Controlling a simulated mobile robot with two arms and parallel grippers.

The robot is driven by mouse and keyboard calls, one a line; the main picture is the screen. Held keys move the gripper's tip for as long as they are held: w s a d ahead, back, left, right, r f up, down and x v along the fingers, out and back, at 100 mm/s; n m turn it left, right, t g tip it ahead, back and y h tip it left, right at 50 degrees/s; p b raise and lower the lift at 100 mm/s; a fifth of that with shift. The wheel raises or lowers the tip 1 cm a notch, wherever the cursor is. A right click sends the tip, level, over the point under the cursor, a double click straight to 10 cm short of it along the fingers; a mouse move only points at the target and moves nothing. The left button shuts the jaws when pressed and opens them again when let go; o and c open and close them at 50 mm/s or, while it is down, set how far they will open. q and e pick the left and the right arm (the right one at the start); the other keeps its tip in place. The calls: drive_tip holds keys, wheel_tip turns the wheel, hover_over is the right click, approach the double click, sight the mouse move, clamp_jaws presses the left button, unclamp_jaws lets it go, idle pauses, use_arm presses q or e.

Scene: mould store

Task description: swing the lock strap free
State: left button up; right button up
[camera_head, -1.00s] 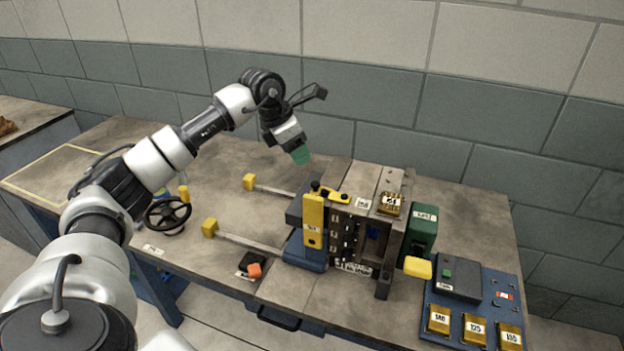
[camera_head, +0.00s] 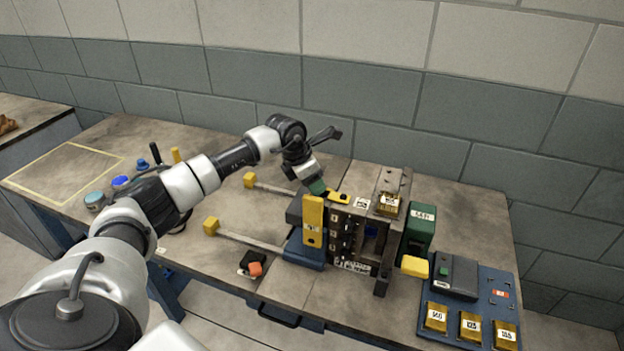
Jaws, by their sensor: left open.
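The mould (camera_head: 366,232) is a dark steel block standing on the bench. A short yellow strap with black parts (camera_head: 338,197) lies across its top left; it looks like the lock strap. My left gripper (camera_head: 317,187), with green fingertips, is open and points down just above and left of the short strap, over the upright plate's top. The fingertips hide the strap's left end. I cannot tell whether they touch it. My right gripper is not in view.
Two rails with yellow end blocks (camera_head: 211,226) stretch left from the mould. A green block (camera_head: 419,222) and a yellow pad (camera_head: 415,266) are on its right. A blue panel (camera_head: 467,310) holds several brass pieces.

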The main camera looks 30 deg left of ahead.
use_arm(q)
clamp_jaws()
